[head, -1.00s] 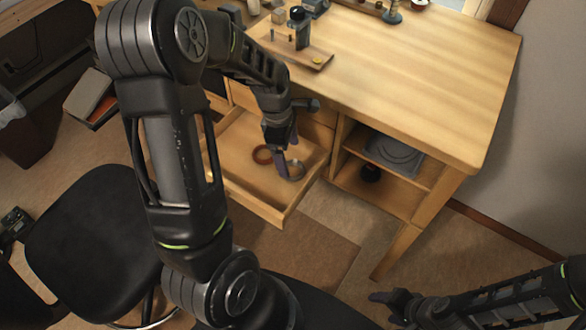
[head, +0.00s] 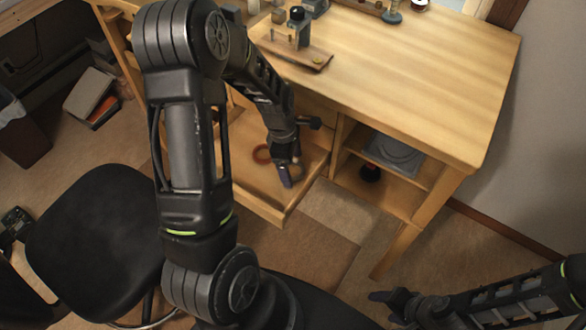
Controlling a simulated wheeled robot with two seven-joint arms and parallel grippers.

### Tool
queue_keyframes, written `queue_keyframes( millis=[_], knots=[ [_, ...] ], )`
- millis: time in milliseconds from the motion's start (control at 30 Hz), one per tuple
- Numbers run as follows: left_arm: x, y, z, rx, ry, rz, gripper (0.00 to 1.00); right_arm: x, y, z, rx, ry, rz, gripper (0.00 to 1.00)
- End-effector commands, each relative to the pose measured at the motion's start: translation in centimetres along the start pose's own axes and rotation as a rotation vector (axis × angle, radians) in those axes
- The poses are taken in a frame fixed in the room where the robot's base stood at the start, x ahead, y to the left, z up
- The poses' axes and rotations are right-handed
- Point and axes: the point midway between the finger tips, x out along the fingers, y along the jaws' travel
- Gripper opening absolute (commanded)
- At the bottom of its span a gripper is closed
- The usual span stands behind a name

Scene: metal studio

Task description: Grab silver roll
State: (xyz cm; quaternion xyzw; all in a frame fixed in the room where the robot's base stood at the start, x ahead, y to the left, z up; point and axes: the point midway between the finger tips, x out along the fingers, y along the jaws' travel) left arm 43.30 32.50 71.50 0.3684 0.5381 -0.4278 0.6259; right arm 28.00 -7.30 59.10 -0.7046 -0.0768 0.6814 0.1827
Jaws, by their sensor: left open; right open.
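An open wooden drawer (head: 247,190) under the workbench holds a copper-coloured roll (head: 261,154). My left gripper (head: 288,174) points down into the drawer, just right of the copper roll, and is open. The silver roll is not clearly visible; my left gripper covers the place where it lay. I cannot tell whether the fingers are around it or beside it. My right gripper (head: 386,302) is open and empty over the floor at the lower right, well away from the drawer.
The wooden workbench (head: 430,75) stands above the drawer, with a tool on a wooden board (head: 305,58) near its left edge. Open shelves (head: 385,188) are right of the drawer. A black chair (head: 95,240) stands at the lower left.

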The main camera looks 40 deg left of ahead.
Motion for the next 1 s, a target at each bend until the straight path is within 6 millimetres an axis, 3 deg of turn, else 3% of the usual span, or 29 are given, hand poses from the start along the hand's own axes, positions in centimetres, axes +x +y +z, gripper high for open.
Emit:
queue_keyframes(
  millis=[433,1000],
  knots=[
    [-0.02,-0.02,0.0,0.0,0.0,-0.001,0.86,0.0,0.0,0.0,0.0,0.0,0.0,0.61],
    [-0.02,-0.02,0.0,0.0,0.0,-0.001,0.4,0.0,0.0,0.0,0.0,0.0,0.0,0.61]
  ],
)
